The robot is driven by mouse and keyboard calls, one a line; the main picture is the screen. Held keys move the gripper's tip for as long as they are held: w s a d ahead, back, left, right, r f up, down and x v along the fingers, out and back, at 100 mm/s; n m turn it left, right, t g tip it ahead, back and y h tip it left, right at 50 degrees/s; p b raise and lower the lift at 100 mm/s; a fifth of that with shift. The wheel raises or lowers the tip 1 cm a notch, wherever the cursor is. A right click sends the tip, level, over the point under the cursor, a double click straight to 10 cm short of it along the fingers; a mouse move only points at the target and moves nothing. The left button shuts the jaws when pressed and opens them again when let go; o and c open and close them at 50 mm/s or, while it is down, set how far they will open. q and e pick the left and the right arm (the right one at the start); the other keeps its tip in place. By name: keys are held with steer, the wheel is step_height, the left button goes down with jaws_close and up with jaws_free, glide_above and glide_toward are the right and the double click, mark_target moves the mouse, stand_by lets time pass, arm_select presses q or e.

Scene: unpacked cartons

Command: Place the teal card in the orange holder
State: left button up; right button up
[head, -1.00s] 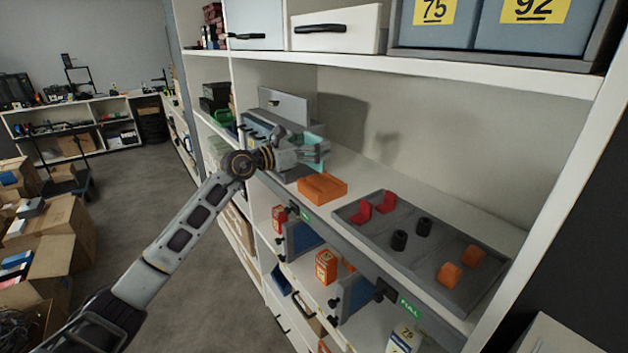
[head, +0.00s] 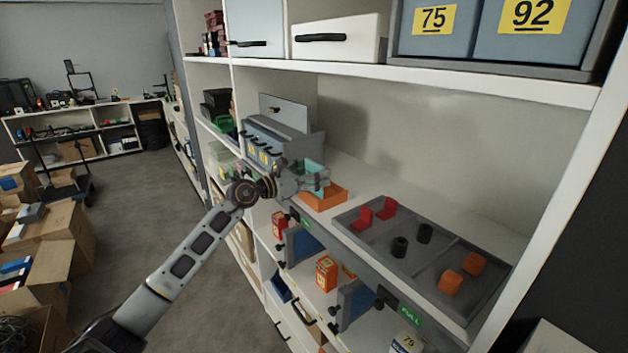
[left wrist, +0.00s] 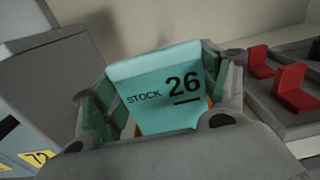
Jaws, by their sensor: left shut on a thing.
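The teal card (head: 314,173) is held in my left gripper (head: 312,180), which is shut on it. In the left wrist view the card (left wrist: 165,88) stands between the green-padded fingers of the left gripper (left wrist: 163,100), and its face reads "STOCK 26". The orange holder (head: 326,197) sits on the shelf, directly below and partly behind the gripper and card. A sliver of orange shows beside the card in the wrist view. The card's lower edge is hidden, so I cannot tell whether it touches the holder. My right gripper is not in view.
A grey tray (head: 407,268) on the right holds red, black and orange pieces. A grey drawer unit (head: 285,143) stands left of the holder. A white shelf (head: 430,75) runs above. The shelf behind the tray is clear.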

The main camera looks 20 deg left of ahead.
arm_select(q)
steer(key=shift+f, duration=1.15)
steer(key=shift+f, duration=0.1)
steer(key=o, duration=1)
steer(key=shift+a, duration=0.1)
